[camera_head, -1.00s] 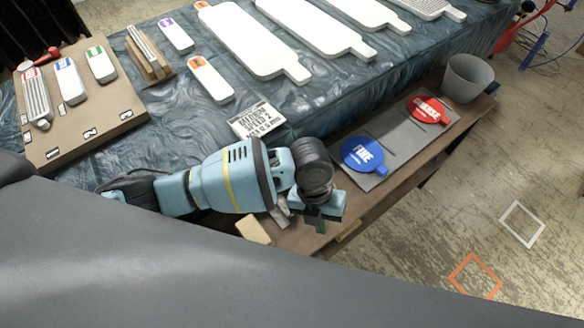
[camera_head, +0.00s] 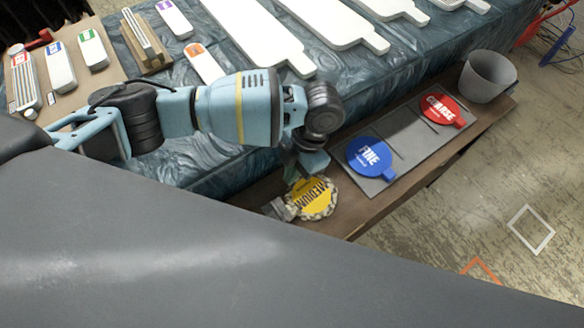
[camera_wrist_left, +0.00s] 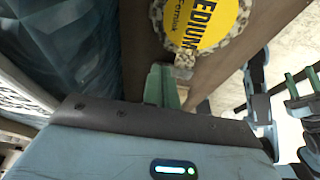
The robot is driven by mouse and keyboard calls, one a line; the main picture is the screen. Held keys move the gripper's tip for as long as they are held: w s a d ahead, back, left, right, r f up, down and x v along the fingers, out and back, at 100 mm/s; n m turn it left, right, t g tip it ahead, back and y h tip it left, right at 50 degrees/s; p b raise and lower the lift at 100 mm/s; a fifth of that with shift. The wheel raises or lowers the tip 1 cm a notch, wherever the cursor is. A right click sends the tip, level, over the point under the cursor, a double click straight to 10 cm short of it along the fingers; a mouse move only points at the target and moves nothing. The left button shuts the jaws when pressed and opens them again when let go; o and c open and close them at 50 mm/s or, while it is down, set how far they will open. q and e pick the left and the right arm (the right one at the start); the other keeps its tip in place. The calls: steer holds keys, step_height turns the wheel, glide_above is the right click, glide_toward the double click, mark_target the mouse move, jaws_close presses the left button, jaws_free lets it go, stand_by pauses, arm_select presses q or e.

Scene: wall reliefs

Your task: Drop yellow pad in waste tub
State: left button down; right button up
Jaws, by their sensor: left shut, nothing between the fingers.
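The yellow pad (camera_head: 312,198), marked MEDIUM with a frayed mottled rim, lies on the brown shelf. It also shows in the left wrist view (camera_wrist_left: 195,22), its mottled tab pointing toward my left gripper. My left gripper (camera_head: 308,168) is just beyond the pad in the head view. Its green fingers (camera_wrist_left: 162,72) are shut and empty, close to the tab; contact is unclear. The grey waste tub (camera_head: 488,82) stands at the shelf's far right end. My right gripper (camera_wrist_left: 301,77) shows only at the wrist view's right edge, its green fingers apart.
A grey mat (camera_head: 398,150) on the shelf holds a blue FINE pad (camera_head: 368,155) and a red COARSE pad (camera_head: 440,108), between the yellow pad and the tub. The blue marbled table (camera_head: 215,165) runs behind the shelf, with white paddles (camera_head: 325,38) on it.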

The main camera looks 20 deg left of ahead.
mark_target(284, 196)
arm_select(q)
steer(key=x, duration=0.7)
stand_by(0.3)
